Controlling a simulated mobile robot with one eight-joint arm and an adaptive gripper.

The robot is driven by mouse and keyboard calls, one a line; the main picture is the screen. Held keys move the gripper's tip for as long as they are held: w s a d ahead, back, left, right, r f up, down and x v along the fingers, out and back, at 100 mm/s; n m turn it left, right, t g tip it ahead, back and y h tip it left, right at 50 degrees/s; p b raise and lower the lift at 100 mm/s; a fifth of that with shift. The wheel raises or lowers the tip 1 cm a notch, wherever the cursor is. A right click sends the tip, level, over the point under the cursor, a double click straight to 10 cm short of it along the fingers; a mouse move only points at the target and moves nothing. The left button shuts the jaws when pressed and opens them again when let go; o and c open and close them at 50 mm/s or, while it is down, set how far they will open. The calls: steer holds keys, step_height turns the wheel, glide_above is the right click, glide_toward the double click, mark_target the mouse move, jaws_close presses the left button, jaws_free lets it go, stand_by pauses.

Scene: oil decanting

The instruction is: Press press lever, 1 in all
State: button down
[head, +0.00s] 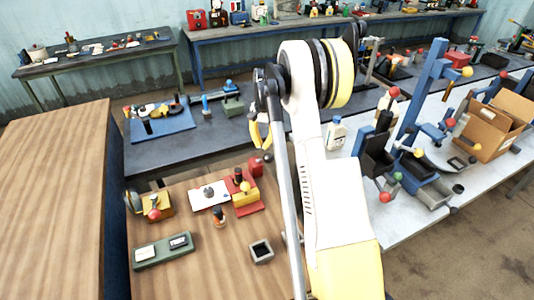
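A tall blue press-like stand (420,92) rises on the light table at the right. A lever with a yellow ball end (467,72) sticks out near its top, and a red ball (395,92) shows to its left. I cannot tell for certain which part is the press lever. My gripper (262,142), dark with yellow parts, hangs left of my white arm over the dark bench. It is well left of the blue stand and appears clear of it. Its fingers are small and seen edge-on, so their opening is unclear.
The wooden bench in front holds a red and yellow device (244,194), a green tray (162,251) and a small grey box (261,251). A blue mat (162,127) lies on the dark bench. An open cardboard box (494,127) stands far right. My arm hides the middle.

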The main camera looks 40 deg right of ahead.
stand_by(0.3)
steer(key=shift+s+a+f+b, duration=0.1)
steer(key=shift+s+f+b, duration=0.2)
steer(key=shift+b, duration=0.1)
